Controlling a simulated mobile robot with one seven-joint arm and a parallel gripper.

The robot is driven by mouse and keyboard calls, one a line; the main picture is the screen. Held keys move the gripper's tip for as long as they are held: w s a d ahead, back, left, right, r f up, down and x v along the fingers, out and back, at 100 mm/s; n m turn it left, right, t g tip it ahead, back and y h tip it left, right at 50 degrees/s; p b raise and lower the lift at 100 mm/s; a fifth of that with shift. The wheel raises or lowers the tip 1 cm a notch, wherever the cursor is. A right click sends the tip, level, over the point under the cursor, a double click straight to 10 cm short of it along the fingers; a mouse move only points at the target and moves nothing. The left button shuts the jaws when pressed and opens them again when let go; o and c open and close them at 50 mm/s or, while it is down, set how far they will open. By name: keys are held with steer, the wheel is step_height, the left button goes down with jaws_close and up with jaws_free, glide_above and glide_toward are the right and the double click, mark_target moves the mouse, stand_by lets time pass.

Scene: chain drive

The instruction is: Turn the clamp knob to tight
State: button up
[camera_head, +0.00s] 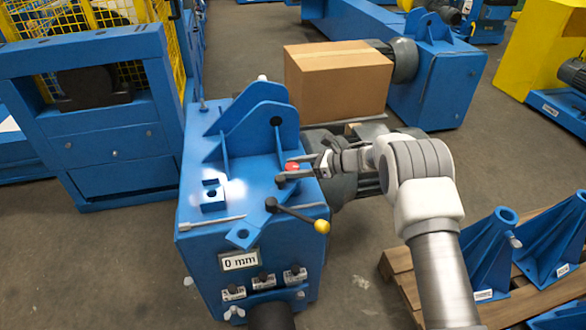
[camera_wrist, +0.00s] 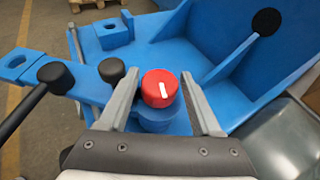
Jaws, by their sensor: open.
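The clamp knob (camera_wrist: 160,89) is a red round knob with a white pointer mark, on a blue boss of the machine. In the head view the red knob (camera_head: 293,167) sits on top of the blue machine housing (camera_head: 205,262). My gripper (camera_wrist: 160,84) is open, with one finger on each side of the knob and a visible gap on both sides. The gripper also shows in the head view (camera_head: 296,172), reaching in from the right. I cannot tell whether the fingers touch the boss.
A lever with a yellow ball (camera_head: 322,226) stands in front of the knob. A blue upright bracket (camera_head: 262,125) rises behind it. A cardboard box (camera_head: 338,80) is at the back. A display (camera_head: 240,261) reads 0 mm. Blue brackets (camera_head: 490,255) stand on a pallet at right.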

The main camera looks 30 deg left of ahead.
jaws_close()
stand_by(0.3)
steer(key=shift+f+m+t, duration=0.1)
steer(key=shift+m+t, duration=0.2)
steer(key=shift+f+m+t+b, duration=0.15)
steer(key=shift+m+t+b, duration=0.7)
steer(key=shift+b, duration=0.35)
steer(key=m+t+b, duration=0.1)
steer(key=b, duration=0.1)
steer(key=m+t+b, duration=0.1)
steer(key=t+b, duration=0.1)
steer(key=b, duration=0.1)
steer(key=shift+s+f+m+b, duration=0.1)
steer(key=shift+f+m+b, duration=0.15)
steer(key=shift+m+b, duration=0.1)
steer(key=shift+r+m+t+h+b, duration=0.15)
steer(key=shift+m+t+h+b, duration=0.25)
steer(key=shift+t+b, duration=0.45)
steer(key=shift+r+m+t+b, duration=0.15)
steer(key=shift+m+t+b, duration=0.35)
steer(key=shift+m, duration=0.2)
steer(key=shift+m+t+h, duration=0.4)
steer(key=shift+t+h, duration=0.1)
